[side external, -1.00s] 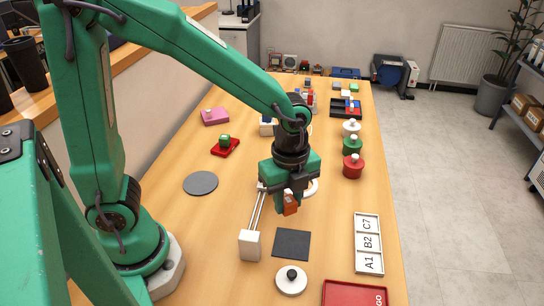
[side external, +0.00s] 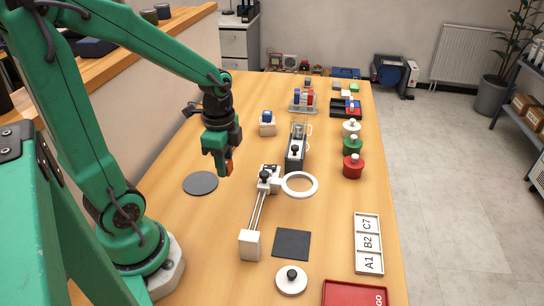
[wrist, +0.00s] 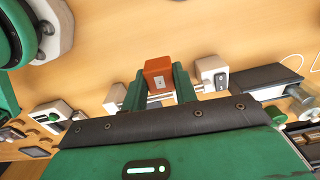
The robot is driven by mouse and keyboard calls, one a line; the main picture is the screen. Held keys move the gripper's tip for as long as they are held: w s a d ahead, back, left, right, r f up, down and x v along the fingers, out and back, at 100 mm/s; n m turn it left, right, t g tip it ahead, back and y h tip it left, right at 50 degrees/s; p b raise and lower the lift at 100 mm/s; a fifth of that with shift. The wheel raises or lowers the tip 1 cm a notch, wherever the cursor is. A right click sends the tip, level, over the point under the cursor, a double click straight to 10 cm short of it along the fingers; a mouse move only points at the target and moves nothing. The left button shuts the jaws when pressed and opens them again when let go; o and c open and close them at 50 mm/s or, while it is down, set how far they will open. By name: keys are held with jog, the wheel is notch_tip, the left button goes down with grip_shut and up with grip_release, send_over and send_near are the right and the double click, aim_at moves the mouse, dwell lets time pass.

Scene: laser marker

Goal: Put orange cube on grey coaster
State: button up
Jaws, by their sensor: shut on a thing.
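My gripper (side external: 224,167) is shut on the orange cube (side external: 229,169) and holds it above the table. In the wrist view the orange cube (wrist: 158,73) sits between the two green fingers of my gripper (wrist: 158,88). A round grey coaster (side external: 200,183) lies flat and bare on the table, in the side view just left of and below the gripper. The coaster cannot be made out in the wrist view.
A stand with a white ring (side external: 300,185) is right of the gripper. A dark square mat (side external: 292,244) lies nearer the front. Red (side external: 353,166) and green (side external: 352,145) lidded pots stand at right. A dark box (side external: 295,155) stands behind the ring.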

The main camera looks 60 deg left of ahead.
jog(key=shift+s+a+n, duration=0.4)
jog(key=shift+s+a, duration=0.05)
jog(key=shift+a, duration=0.1)
send_over(201, 182)
notch_tip(201, 182, down, 7)
dwell(0.4)
jog(key=shift+f, duration=2)
jog(key=shift+f, duration=0.15)
jog(key=o, duration=0.9)
jog(key=shift+o, duration=0.2)
